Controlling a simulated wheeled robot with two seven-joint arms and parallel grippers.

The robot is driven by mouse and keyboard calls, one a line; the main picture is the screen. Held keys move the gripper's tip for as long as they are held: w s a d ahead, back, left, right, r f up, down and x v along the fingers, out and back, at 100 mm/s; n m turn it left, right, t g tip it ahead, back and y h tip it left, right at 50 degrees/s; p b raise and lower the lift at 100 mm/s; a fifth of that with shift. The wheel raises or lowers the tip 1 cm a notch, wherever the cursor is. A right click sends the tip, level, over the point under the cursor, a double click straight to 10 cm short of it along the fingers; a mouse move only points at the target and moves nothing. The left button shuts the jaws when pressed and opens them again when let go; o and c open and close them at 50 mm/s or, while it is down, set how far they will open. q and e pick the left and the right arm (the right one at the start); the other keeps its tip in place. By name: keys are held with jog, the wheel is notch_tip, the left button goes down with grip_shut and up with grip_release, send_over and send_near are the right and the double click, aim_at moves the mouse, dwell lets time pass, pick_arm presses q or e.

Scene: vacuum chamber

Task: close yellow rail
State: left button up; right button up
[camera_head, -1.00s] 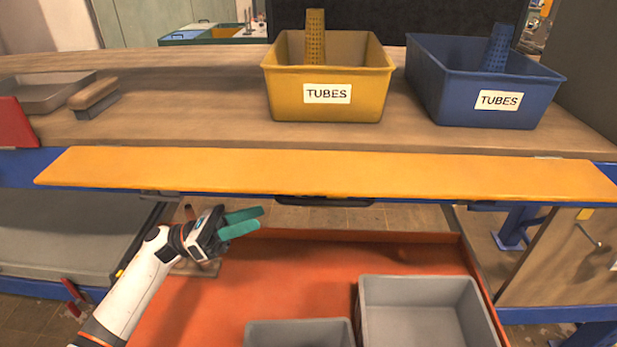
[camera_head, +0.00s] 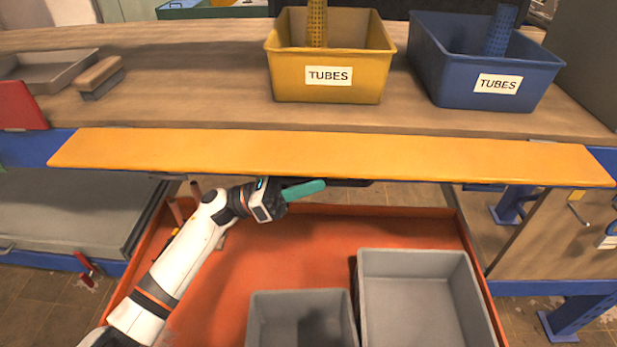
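The yellow rail (camera_head: 330,156) is a long, flat orange-yellow board along the front edge of the workbench. It lies roughly level and sticks out from the bench front. A dark handle-like piece (camera_head: 350,183) shows just under its middle, partly hidden by my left gripper. My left gripper (camera_head: 305,190), with teal fingers, is just below the rail's underside, close to that dark piece. Whether it touches is unclear. Its fingers overlap in this view, so their opening cannot be made out. My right gripper is not in view.
A yellow TUBES bin (camera_head: 328,85) and a blue TUBES bin (camera_head: 480,75) stand on the bench (camera_head: 180,85), with a brush (camera_head: 100,76) at left. Below, an orange-red tray (camera_head: 235,285) holds two grey bins (camera_head: 420,300) (camera_head: 300,325).

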pick_arm(q)
jog(key=shift+c, duration=0.3)
grip_shut()
